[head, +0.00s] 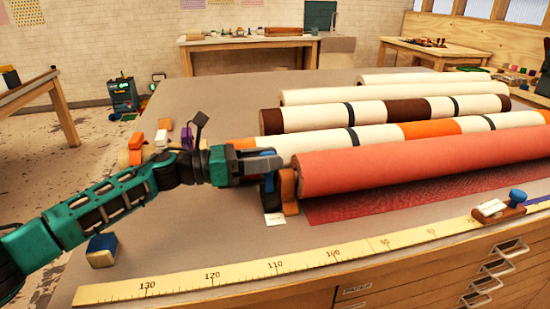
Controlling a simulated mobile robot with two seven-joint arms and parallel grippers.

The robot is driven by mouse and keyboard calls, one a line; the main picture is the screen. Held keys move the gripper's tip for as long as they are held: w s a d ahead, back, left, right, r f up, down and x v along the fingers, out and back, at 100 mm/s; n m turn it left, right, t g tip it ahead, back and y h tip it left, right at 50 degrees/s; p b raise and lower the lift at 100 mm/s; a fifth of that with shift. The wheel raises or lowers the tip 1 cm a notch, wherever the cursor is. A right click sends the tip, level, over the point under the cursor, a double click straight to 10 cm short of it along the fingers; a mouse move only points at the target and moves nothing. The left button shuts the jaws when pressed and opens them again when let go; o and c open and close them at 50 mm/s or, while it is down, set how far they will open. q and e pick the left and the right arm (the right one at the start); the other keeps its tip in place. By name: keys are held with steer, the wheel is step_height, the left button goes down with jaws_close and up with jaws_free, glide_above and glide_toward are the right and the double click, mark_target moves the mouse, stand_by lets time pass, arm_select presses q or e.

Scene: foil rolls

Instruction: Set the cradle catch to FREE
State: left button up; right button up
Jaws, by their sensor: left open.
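A large red foil roll (420,160) lies across the table, its left end at a brown cradle end piece (289,188). A dark upright piece with a blue part (268,183) stands just left of it; it may be the catch, but its setting cannot be read. A small white label (274,218) lies at its foot, too small to read. My left gripper (274,163) is open, with its fingers pointing right, right over the blue part and partly hiding it. I cannot tell whether they touch. My right gripper is not in view.
Several cream rolls with brown and orange bands (380,112) lie behind the red one. A yellow measuring strip (212,275) runs along the front edge. A blue-topped block (102,250) sits at front left, and a blue-knobbed wooden tool (500,210) at right.

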arm_select(q)
steer(key=b+v, duration=0.1)
steer(key=v, duration=0.9)
steer(key=shift+a, duration=0.35)
steer(key=shift+s+r, duration=0.1)
steer(key=shift+c, duration=0.2)
